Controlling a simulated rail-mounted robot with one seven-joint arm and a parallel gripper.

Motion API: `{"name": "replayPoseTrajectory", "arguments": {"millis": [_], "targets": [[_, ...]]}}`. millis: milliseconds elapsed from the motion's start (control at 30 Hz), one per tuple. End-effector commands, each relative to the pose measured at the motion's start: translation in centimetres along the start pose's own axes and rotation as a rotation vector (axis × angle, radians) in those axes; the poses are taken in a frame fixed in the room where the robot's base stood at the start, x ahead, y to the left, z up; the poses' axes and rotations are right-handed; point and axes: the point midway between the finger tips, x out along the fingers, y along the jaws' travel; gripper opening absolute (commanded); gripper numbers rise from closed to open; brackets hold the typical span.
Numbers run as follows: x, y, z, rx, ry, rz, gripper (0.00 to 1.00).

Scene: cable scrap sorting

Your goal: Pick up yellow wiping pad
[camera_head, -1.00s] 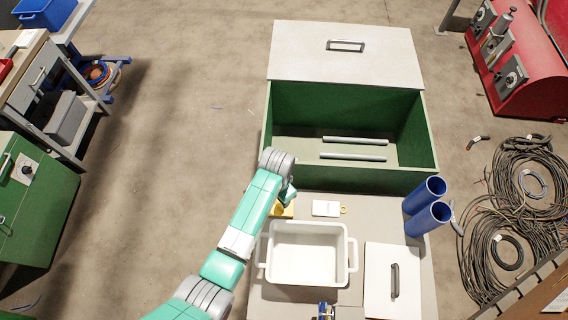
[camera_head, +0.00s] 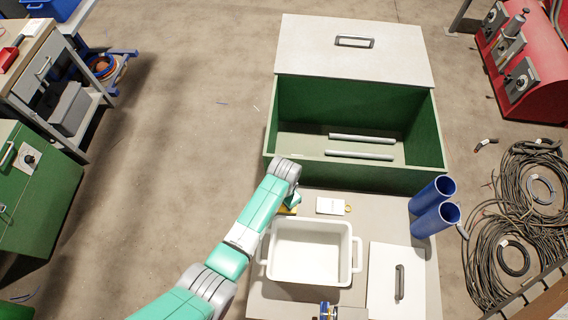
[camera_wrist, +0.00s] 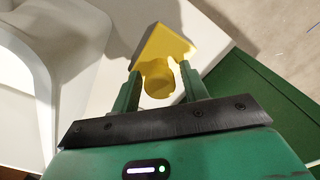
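The yellow wiping pad (camera_wrist: 165,45) lies on the pale worktop, with a round yellow knob facing the wrist camera. In the head view only a small yellow part (camera_head: 287,211) shows beside the end of my arm. My gripper (camera_wrist: 160,84) is open, with one finger on each side of the knob. Small gaps seem to show between the knob and the fingers. Whether the fingertips touch the pad cannot be told. In the head view my gripper (camera_head: 293,200) is mostly hidden by my wrist.
A white tub (camera_head: 312,280) stands just in front of the pad. A white tag (camera_head: 330,206) lies to its right. A green open box (camera_head: 350,100) is behind. Two blue tubes (camera_head: 435,218) and a white lid with a handle (camera_head: 385,285) are at the right.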

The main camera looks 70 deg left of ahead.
Motion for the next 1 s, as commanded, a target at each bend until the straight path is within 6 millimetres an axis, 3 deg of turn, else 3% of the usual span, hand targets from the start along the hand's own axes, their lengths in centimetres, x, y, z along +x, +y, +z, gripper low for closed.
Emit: {"name": "replayPoseTrajectory", "arguments": {"millis": [33, 167, 200, 467, 800, 1000], "targets": [[0.0, 0.0, 0.0, 0.0, 0.0, 0.0, 0.34], [0.0, 0.0, 0.0, 0.0, 0.0, 0.0, 0.08], [0.0, 0.0, 0.0, 0.0, 0.0, 0.0, 0.06], [-0.8, 0.0, -0.1, 0.0, 0.002, -0.001, 0.06], [-8.4, 0.0, -0.1, 0.0, 0.003, 0.0, 0.06], [-10.1, 0.0, 0.0, 0.0, 0.001, 0.0, 0.06]]}}
